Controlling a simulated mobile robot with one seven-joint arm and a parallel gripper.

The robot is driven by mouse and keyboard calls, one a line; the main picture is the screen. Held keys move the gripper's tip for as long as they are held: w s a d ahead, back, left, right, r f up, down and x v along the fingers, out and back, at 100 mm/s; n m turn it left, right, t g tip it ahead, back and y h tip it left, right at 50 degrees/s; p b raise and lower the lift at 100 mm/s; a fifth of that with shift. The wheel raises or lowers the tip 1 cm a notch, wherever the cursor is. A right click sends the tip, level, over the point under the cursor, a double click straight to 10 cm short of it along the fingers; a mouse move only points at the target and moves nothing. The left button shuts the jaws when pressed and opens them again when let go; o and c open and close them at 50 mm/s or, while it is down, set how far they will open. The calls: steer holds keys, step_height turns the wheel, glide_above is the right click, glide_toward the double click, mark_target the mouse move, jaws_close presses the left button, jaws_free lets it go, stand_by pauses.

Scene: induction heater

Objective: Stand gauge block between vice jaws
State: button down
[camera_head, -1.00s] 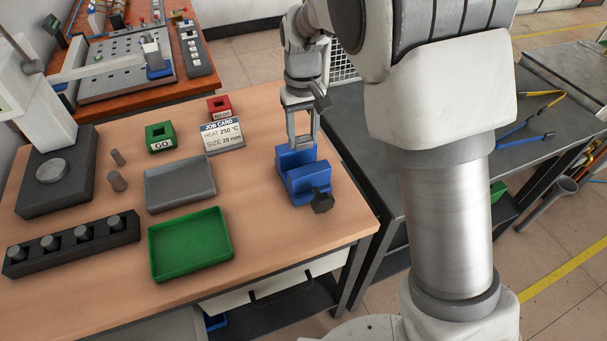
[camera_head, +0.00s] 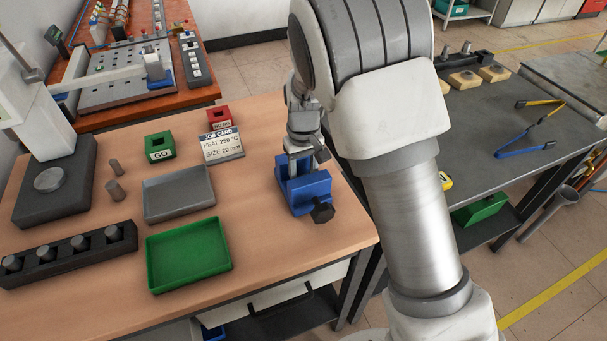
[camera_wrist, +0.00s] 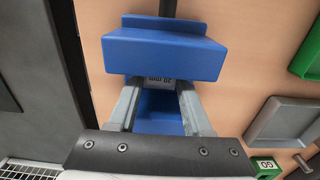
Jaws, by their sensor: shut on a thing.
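The blue vice (camera_head: 308,192) with its dark screw knob stands near the right edge of the wooden bench. My gripper (camera_head: 298,172) is low over the vice, pointing down, its fingers reaching to jaw height. In the wrist view one blue jaw (camera_wrist: 165,52) is above the fingers and more blue vice shows between them. The gauge block (camera_wrist: 160,84), grey and marked 20 mm, is held between my fingertips and lies partly hidden under the jaw's edge. Whether its bottom touches the vice floor is hidden. The block is not clear in the head view.
A job card (camera_head: 222,145), a green GO block (camera_head: 159,147) and a red block (camera_head: 221,119) stand left of the vice. A grey tray (camera_head: 178,207) and green tray (camera_head: 188,265) lie in front. A grey table (camera_head: 480,140) stands on the right.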

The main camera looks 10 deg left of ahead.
steer(key=shift+f, duration=0.15)
steer(key=shift+c, duration=1.7)
jaws_free()
step_height(320, 180, up, 12)
steer(key=p, duration=0.1)
steer(key=s+d+r+m+t+y, duration=0.1)
steer(key=s+d+r+m+t, duration=0.15)
steer(key=s+d+r, duration=0.75)
steer(key=s+d+r+m+t+h, duration=0.1)
steer(key=s+d+r+m+t, duration=0.1)
steer(key=s+d, duration=0.8)
steer(key=s+m+t, duration=0.1)
steer(key=s, duration=0.1)
steer(key=shift+s+d+r, duration=0.3)
steer(key=shift+r, duration=0.05)
